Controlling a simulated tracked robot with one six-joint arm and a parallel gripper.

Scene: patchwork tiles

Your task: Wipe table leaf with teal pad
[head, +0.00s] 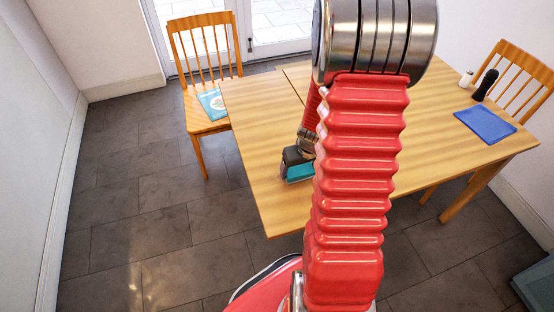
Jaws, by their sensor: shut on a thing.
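The wooden table (445,150) stands in front of me. Its leaf (255,115) is the left part, with a seam between it and the rest of the top. My gripper (296,165) is over the leaf, partly hidden behind my red arm. It is shut on the teal pad (299,173), which is low at the leaf's surface. I cannot tell whether the pad touches the wood.
A wooden chair (206,125) with a booklet (212,104) on its seat stands at the left. Another chair (527,75) is at the right. A blue cloth (485,124), a dark mill (485,86) and a white shaker (466,79) are on the table's right side.

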